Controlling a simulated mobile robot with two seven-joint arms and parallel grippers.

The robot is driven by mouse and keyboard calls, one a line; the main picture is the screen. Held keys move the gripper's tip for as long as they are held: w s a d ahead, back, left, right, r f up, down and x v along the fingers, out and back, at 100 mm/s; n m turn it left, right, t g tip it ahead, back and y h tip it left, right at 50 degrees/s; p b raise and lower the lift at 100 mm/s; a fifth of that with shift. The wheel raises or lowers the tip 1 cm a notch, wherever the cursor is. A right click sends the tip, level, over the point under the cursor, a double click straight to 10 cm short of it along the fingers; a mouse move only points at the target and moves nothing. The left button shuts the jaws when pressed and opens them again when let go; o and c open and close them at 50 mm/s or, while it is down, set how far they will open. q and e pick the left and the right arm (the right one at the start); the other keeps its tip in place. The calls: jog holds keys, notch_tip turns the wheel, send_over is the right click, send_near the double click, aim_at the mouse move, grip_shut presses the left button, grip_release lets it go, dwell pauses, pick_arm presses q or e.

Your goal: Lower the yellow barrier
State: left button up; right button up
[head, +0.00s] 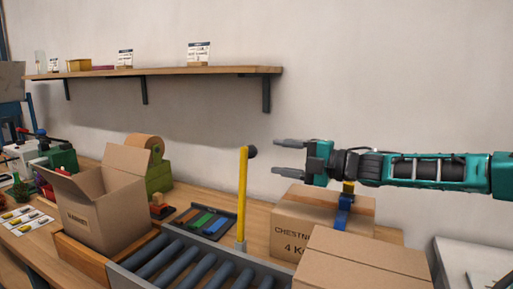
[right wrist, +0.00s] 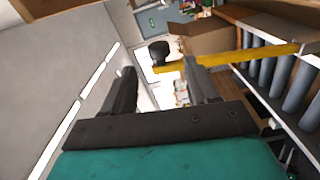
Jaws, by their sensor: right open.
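The yellow barrier (head: 243,200) stands upright from a small grey base beside the roller conveyor, with a dark knob (head: 252,151) at its top. My right gripper (head: 276,156) is open and empty. It points left in the head view, with its fingertips just right of the knob at about its height. In the right wrist view, the knob (right wrist: 158,50) shows between the two fingers (right wrist: 160,78), and the yellow bar (right wrist: 260,53) runs off to the right behind one finger. I cannot tell whether any finger touches it. My left gripper is not in view.
The roller conveyor (head: 113,268) runs along the front. An open cardboard box (head: 100,212) stands at its left. Closed chestnut boxes (head: 300,222) sit below my right arm. A tray with coloured strips (head: 222,233) lies behind the rollers. A wall shelf (head: 200,72) hangs above.

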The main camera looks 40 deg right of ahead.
aim_at(256, 151)
jog(key=shift+w+a+r+p, duration=0.3)
jog(key=shift+w+a+p, duration=0.05)
jog(key=shift+w+p, duration=0.4)
jog(key=p+x, duration=0.3)
jog(key=shift+w+a, duration=0.1)
jog(key=shift+w, duration=0.2)
jog(key=shift+p+x, duration=0.4)
jog(key=shift+x, duration=0.5)
jog(key=shift+f, duration=0.25)
jog(key=shift+c, duration=0.4)
grip_shut()
